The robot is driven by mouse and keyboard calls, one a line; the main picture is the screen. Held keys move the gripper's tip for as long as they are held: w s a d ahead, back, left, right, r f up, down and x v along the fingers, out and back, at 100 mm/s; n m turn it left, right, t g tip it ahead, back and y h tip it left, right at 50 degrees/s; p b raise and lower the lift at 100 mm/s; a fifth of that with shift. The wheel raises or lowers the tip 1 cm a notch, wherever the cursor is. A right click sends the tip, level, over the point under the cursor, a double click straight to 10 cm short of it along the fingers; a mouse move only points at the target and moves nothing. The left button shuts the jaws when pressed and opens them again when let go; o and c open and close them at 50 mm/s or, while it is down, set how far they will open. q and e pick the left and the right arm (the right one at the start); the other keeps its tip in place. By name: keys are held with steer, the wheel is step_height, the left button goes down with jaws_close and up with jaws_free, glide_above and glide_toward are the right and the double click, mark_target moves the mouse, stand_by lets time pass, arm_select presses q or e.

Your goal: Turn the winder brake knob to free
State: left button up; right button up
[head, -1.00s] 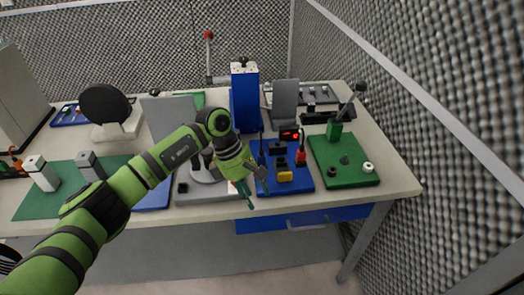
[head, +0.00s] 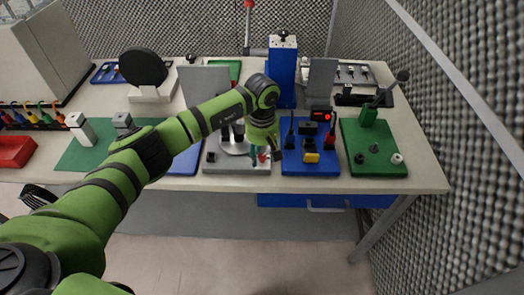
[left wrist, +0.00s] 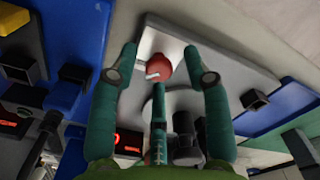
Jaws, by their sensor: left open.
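The brake knob is a red round knob with a white pointer bar (left wrist: 158,66). It sits on a light grey plate on the bench, and in the head view a bit of red (head: 264,157) shows between my fingers. My left gripper (head: 265,158) is open above the front right part of the grey plate (head: 228,167). In the left wrist view its teal fingers lie either side of the knob, with a third finger just below it in the picture. I cannot tell whether any finger touches the knob. My right gripper is out of view.
A blue board (head: 297,165) with several switches stands right of the grey plate. A green board (head: 378,172) with a lever is further right, near the foam wall. A blue tower (head: 282,75) stands behind. The floor before the bench is clear.

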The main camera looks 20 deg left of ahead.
arm_select(q)
jaws_close()
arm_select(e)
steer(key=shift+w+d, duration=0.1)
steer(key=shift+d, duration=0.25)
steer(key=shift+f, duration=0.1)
arm_select(q)
steer(key=shift+n+b, duration=0.45)
steer(key=shift+n, duration=0.05)
steer(key=shift+f+n+b, duration=0.15)
steer(key=shift+n+b, duration=0.6)
steer(key=shift+n, duration=0.25)
steer(key=n+b, duration=0.3)
steer(key=n, duration=0.2)
steer(key=shift+a, duration=0.1)
steer(key=n+b, duration=0.2)
steer(key=n, duration=0.2)
steer(key=shift+n, duration=0.4)
steer(key=shift+n+b, duration=0.85)
steer(key=shift+n, duration=1.75)
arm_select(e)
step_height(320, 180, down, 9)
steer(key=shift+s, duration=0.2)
arm_select(q)
steer(key=shift+s, duration=0.1)
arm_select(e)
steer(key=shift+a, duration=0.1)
